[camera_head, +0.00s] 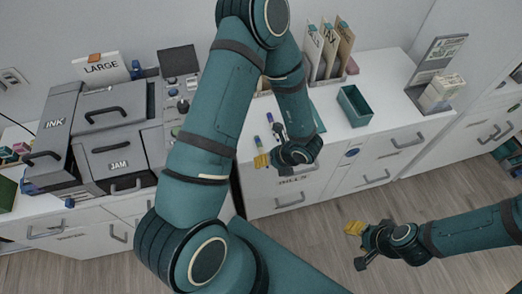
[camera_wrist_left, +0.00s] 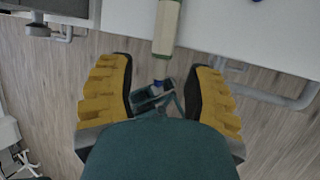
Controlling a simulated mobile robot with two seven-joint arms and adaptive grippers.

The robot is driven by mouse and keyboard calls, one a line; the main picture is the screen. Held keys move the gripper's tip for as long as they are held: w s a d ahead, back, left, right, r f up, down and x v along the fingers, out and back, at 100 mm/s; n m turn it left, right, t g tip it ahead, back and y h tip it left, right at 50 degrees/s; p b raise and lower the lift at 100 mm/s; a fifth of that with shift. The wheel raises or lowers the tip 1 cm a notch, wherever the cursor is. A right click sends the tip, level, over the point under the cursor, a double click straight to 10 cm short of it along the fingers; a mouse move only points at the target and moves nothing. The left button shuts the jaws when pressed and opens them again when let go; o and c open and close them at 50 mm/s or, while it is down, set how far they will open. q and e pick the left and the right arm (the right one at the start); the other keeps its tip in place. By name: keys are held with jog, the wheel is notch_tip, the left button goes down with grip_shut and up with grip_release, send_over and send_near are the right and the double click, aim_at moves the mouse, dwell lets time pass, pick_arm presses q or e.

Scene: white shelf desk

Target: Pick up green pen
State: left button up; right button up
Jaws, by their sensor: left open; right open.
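A pen-like thing with a cream body and green parts (camera_wrist_left: 167,25) shows in the left wrist view. It lies at the white desk edge, ahead of my open left gripper (camera_wrist_left: 160,88), in line with the gap between the yellow fingers. Its far end is cut off by the frame. In the head view my left gripper (camera_head: 268,159) is at the desk's front edge, just below several small pens (camera_head: 270,118); I cannot tell which is green. My right gripper (camera_head: 358,246) is open and empty, low over the floor, away from the desk.
A green open box (camera_head: 355,106) stands on the desk at the right, with card holders (camera_head: 329,50) behind. A grey machine (camera_head: 112,125) labelled JAM and INK fills the left. Drawer handles (camera_head: 290,201) stick out below the desk edge.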

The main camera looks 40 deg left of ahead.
pick_arm(q)
jog(key=shift+a+f, duration=0.2)
jog(key=shift+f, duration=0.1)
jog(key=shift+o, duration=0.3)
grip_shut()
